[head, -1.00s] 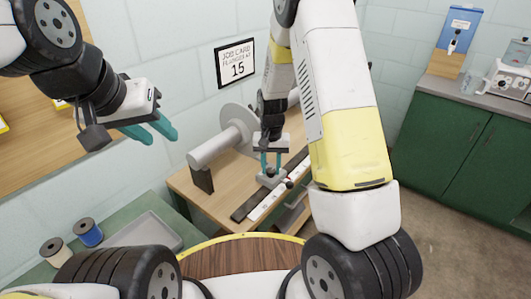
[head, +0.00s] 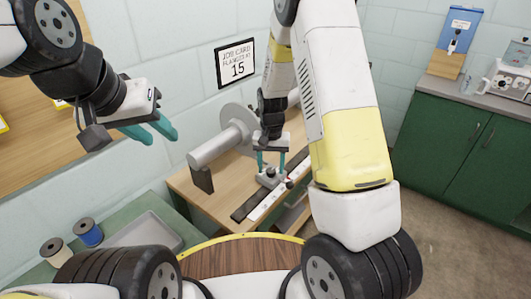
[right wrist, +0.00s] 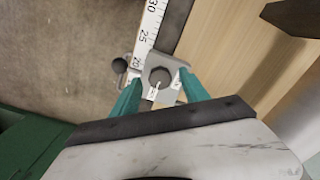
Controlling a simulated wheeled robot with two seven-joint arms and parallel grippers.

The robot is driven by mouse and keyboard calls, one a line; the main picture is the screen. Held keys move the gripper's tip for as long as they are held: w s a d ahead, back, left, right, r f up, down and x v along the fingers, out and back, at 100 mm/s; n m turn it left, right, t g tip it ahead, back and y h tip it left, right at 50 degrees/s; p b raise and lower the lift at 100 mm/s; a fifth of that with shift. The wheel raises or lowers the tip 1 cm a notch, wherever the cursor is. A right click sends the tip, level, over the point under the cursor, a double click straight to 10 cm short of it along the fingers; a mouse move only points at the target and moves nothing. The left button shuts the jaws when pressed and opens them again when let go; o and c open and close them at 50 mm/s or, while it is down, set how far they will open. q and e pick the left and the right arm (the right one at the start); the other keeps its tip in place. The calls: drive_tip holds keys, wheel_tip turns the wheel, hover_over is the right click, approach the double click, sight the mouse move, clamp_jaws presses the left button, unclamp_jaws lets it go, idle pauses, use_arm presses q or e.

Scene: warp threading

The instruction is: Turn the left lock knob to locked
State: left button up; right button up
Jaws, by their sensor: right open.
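A small grey clamp block sits on the white ruler strip (head: 262,208) of the bench rail. Its dark round lock knob (right wrist: 160,78) shows in the right wrist view, with a white tag at its lower edge. My right gripper (head: 271,168) is open and points down over the block. In the right wrist view its teal fingers (right wrist: 158,95) stand on either side of the knob; I cannot tell whether they touch it. A black ball handle (right wrist: 120,65) sticks out on the block's left. My left gripper (head: 150,130) is open and empty, up at the left.
A grey cylinder with a round flange (head: 222,143) stands behind the rail on the wooden bench (head: 186,185). A grey tray (head: 150,235) and two thread spools (head: 88,232) lie at the lower left. A job card reading 15 (head: 236,62) hangs on the wall.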

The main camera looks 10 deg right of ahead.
sight(271, 170)
wheel_tip(271, 170, up, 7)
drive_tip(key=shift+r, duration=0.2)
idle(0.3)
